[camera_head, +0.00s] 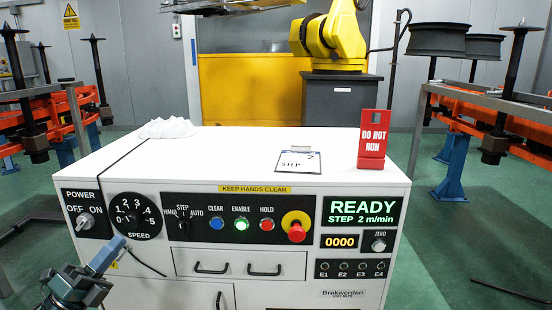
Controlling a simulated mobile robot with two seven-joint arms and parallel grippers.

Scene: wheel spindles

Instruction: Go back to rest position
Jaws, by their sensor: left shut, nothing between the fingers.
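My left gripper (112,247) is in the bottom left of the head view, in front of the white control cabinet (345,245). Its fingers are shut with nothing between them and point up and to the right. They are below the speed dial (133,219) and the power switch (85,222), and appear apart from both. The wrist below the fingers is cut off by the bottom edge of the picture. My right gripper is not in view.
The cabinet top holds a white crumpled cloth (168,128), a card marked STEP (298,161) and a red DO NOT RUN sign (373,140). A red stop button (297,232) sits on the panel. Orange racks with spindles (507,75) stand at both sides.

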